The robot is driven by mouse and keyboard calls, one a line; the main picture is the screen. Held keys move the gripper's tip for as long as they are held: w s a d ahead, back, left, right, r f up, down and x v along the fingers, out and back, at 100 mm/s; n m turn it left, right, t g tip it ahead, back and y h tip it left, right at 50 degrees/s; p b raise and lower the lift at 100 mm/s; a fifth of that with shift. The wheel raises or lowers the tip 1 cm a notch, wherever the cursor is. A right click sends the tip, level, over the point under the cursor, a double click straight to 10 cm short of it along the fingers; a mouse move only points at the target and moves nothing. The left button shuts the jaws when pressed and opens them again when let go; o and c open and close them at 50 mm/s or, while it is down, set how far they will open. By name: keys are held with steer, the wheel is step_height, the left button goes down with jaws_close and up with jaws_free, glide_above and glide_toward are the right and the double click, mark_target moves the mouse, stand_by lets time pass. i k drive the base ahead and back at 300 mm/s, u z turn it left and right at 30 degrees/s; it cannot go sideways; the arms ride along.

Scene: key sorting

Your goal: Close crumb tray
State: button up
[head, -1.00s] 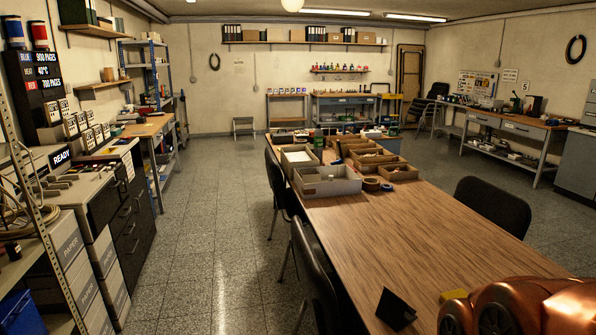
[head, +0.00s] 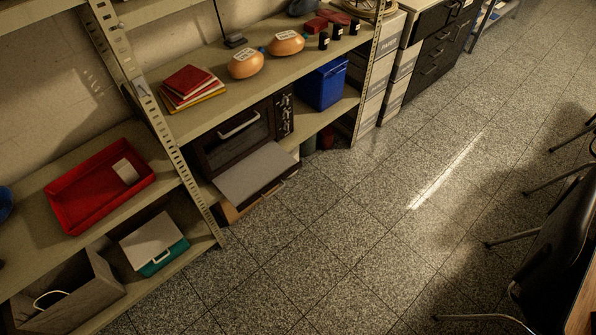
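A dark toaster oven (head: 215,155) stands on the lower shelf of the rack, left of centre. Its door with a pale handle (head: 238,124) looks shut, and knobs show on its right side. A flat grey plate, which looks like the crumb tray (head: 257,172), sticks out from below the door past the shelf's front edge. How far it reaches inside is hidden. A tan piece (head: 236,212) shows under it; I cannot tell what it is. My gripper is not in view.
A blue bin (head: 322,86) stands right of the oven. A slotted rack post (head: 178,150) rises left of it. A red tray (head: 100,187) and a teal box (head: 165,258) sit on the left shelves. A black chair (head: 555,245) is at right; the floor (head: 340,230) between is clear.

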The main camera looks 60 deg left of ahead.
mark_target(244, 184)
steer(key=z, duration=1.2)
steer(key=k, duration=0.9)
steer(key=u, duration=2.5)
steer(key=k, duration=0.35)
steer(key=u, duration=1.2)
steer(key=i, duration=0.5)
steer(key=z, duration=0.05)
